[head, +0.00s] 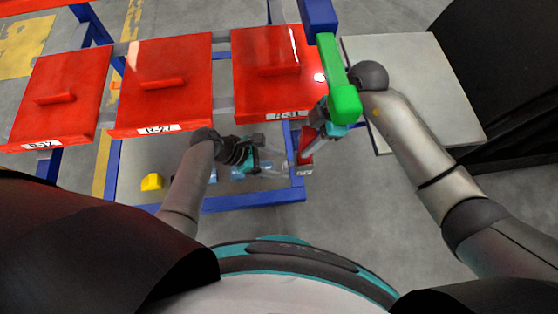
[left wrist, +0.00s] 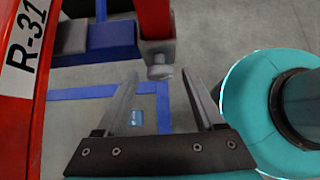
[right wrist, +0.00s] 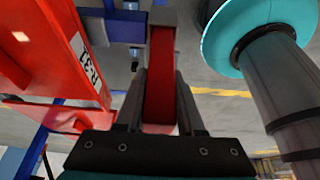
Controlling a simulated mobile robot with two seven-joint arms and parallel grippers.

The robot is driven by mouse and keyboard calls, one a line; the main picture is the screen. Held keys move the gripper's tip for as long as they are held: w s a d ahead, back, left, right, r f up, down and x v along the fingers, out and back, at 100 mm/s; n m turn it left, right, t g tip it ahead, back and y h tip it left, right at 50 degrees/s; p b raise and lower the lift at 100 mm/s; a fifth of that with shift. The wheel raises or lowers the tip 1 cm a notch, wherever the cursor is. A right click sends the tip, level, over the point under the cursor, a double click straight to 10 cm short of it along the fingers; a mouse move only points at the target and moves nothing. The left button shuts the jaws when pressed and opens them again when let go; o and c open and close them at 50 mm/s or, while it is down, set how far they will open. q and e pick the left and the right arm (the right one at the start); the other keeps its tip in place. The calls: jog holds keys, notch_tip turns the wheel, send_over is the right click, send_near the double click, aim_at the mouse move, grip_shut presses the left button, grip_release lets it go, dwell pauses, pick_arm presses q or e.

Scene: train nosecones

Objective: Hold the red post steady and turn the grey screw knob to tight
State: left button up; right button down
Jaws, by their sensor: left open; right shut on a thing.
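The red post (right wrist: 160,85) stands between the fingers of my right gripper (right wrist: 162,75), which is shut on it. The post also shows at the top of the left wrist view (left wrist: 154,20). The grey screw knob (left wrist: 159,64) is at the end of the post in that view. My left gripper (left wrist: 160,77) is open, with its fingertips on either side of the knob's end; I cannot tell whether they touch it. In the head view my left gripper (head: 280,166) is just left of and below the post (head: 305,142). The knob is too small to make out there.
Red panels with labels stand in a row, R-31 (head: 270,95) closest to my grippers and R-27 (head: 165,85) left of it. A blue frame (head: 250,201) runs below. A green block (head: 343,98) is beside my right wrist. A pale tabletop (head: 425,60) is at right.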

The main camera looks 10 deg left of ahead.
pick_arm(q)
jog(key=shift+w+d+f, duration=0.1)
jog(key=shift+d+f, duration=0.05)
jog(key=shift+d, duration=0.05)
grip_shut()
dwell(0.6)
